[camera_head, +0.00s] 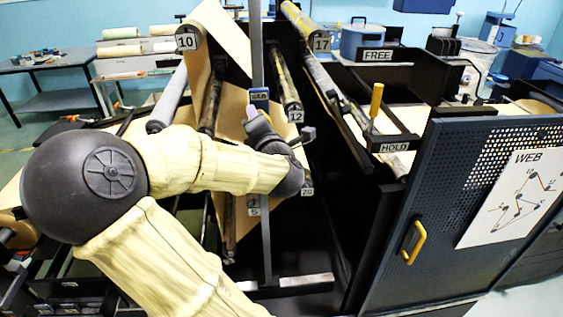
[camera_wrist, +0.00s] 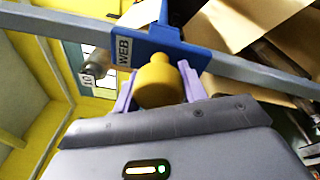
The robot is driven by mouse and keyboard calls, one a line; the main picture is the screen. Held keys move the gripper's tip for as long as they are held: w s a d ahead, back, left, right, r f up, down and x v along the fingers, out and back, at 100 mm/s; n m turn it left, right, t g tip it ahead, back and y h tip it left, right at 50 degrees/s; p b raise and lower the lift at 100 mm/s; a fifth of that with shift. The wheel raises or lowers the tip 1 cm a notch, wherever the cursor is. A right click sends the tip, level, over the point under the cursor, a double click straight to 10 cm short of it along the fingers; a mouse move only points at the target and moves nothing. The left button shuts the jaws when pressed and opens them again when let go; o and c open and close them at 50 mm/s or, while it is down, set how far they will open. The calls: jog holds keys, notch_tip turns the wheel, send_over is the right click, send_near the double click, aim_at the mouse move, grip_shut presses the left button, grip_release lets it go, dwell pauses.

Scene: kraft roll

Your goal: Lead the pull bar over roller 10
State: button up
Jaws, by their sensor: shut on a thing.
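The pull bar (camera_head: 257,45) is a long grey bar, nearly upright in the head view, in front of the roller frame. In the wrist view the bar (camera_wrist: 260,72) crosses diagonally, with a blue block marked WEB (camera_wrist: 150,42) and a yellow knob (camera_wrist: 155,80). My gripper (camera_wrist: 158,88) is shut on the knob, with a purple finger on each side. In the head view my gripper (camera_head: 256,112) is beside the blue block. Roller 10 (camera_head: 189,38) is at upper left, left of the bar; its end also shows at left in the wrist view (camera_wrist: 95,68).
Brown kraft paper (camera_head: 222,22) hangs between roller 10 and the bar; its full path is partly hidden. Roller 17 (camera_head: 320,42) and roller 12 (camera_head: 296,114) are right of the bar. A dark panel door (camera_head: 400,235) with a WEB diagram stands at right.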

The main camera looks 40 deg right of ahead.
jog(key=s+d+f+b, duration=0.3)
jog(key=d+f+b, duration=0.1)
jog(key=f+b, duration=0.4)
jog(key=shift+s+d+f+b, duration=0.15)
jog(key=shift+d+f+b, duration=0.15)
jog(key=shift+f, duration=0.3)
jog(key=shift+s+d, duration=0.1)
jog(key=shift+s, duration=0.05)
